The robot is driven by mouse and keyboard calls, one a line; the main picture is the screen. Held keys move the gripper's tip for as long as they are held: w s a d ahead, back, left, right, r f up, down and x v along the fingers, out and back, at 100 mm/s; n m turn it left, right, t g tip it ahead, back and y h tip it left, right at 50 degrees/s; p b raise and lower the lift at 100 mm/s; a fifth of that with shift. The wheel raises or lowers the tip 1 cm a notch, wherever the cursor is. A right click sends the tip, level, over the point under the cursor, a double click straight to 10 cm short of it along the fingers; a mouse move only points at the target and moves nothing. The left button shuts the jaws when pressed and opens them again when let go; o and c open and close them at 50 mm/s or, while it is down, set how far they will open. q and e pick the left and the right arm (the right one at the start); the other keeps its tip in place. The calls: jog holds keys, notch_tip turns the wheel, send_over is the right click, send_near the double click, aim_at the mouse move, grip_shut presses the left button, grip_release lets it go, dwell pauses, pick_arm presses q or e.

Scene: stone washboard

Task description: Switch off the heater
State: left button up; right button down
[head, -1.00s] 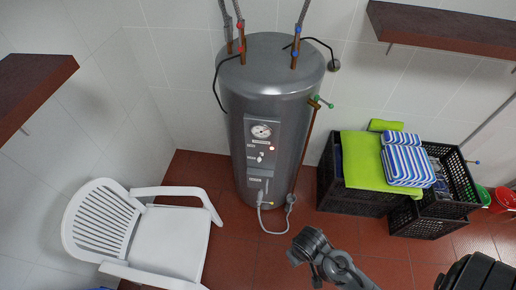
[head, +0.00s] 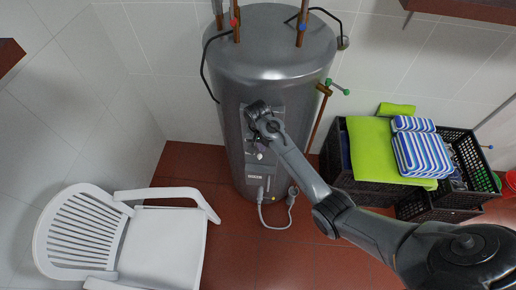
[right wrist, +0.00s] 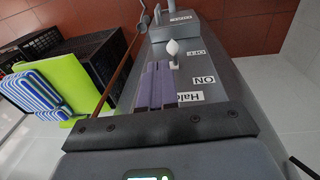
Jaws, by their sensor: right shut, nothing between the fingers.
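The heater (head: 275,70) is a tall grey cylinder against the tiled wall. Its front panel (head: 262,172) is partly hidden by my right arm, and the gauge is covered. A small white switch knob (head: 259,156) shows just below my right gripper (head: 256,137). In the right wrist view the white knob (right wrist: 172,47) stands out from the panel by the OFF label (right wrist: 196,53); the ON label (right wrist: 208,80) is nearer the camera. My right gripper (right wrist: 157,66) is shut and empty, its fingertips close beside the knob. I cannot tell whether they touch. My left gripper is not in view.
A white plastic chair (head: 165,240) stands at the left. Black crates (head: 372,193) with a green towel (head: 375,145) and striped towels (head: 421,155) stand at the right. Pipes and a green-handled valve (head: 338,87) flank the heater. Red floor in front is clear.

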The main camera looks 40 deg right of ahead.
aim_at(260, 154)
jog(key=w+r, duration=0.2)
jog(key=r, duration=0.1)
jog(key=shift+w+t, duration=0.3)
jog(key=shift+t, duration=0.1)
jog(key=shift+f, duration=0.15)
jog(key=f, duration=0.6)
jog(key=d+f, duration=0.1)
jog(key=f, duration=0.2)
jog(key=shift+w+f, duration=0.2)
jog(key=shift+f, duration=0.2)
